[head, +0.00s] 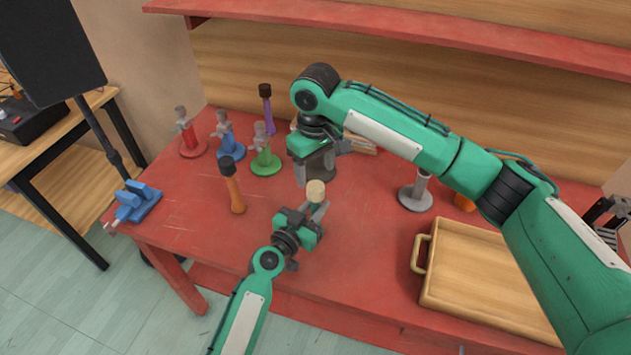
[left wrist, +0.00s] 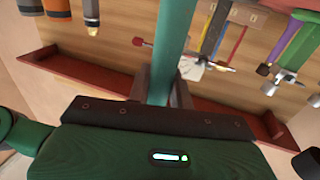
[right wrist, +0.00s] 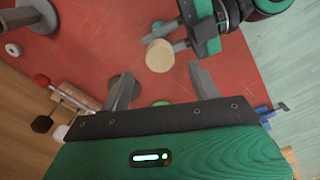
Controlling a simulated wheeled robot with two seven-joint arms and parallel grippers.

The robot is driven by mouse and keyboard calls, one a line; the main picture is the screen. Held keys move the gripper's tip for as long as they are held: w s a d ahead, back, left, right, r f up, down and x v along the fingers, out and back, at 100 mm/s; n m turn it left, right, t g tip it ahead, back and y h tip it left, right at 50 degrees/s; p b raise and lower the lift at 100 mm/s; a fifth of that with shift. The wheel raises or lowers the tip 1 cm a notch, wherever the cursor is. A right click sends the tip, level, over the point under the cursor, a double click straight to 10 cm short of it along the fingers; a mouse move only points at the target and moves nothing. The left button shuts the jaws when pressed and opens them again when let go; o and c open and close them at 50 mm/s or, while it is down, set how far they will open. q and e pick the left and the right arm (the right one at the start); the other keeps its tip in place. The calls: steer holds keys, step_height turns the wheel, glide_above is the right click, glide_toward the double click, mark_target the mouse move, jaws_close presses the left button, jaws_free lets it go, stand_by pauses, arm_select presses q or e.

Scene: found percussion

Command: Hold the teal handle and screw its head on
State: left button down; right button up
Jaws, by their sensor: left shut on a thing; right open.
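The teal handle (left wrist: 172,45) stands between the fingers of my left gripper (head: 309,208), which is shut on it. Its upper end runs out of the left wrist view. A pale, round wooden head (head: 316,188) shows above my left gripper; the right wrist view shows its flat face (right wrist: 159,56). The head appears in line with the handle, but I cannot tell whether its thread is engaged. My right gripper (head: 315,171) is open and empty, just above and behind the head, with its fingers pointing down. The right wrist view shows nothing between its fingers (right wrist: 160,88).
An orange handle with a black head (head: 233,188) stands left of my left gripper. Red (head: 187,137), blue (head: 228,140) and green (head: 264,155) stands are at the back left. A grey stand (head: 414,196) and a wooden tray (head: 432,285) lie to the right.

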step_height(320, 180, up, 6)
steer(key=shift+f, duration=0.1)
arm_select(q)
steer(key=c, duration=1.2)
jaws_free()
steer(key=shift+o, duration=0.2)
steer(key=shift+s, duration=0.1)
steer(key=shift+s+a+f, duration=0.1)
steer(key=shift+s+a, duration=0.2)
arm_select(e)
step_height(320, 180, down, 3)
steer(key=b, duration=0.3)
arm_select(q)
steer(key=v, duration=1.2)
steer(key=shift+s+a, duration=0.2)
steer(key=shift+s, duration=0.15)
arm_select(e)
steer(key=shift+f, duration=0.2)
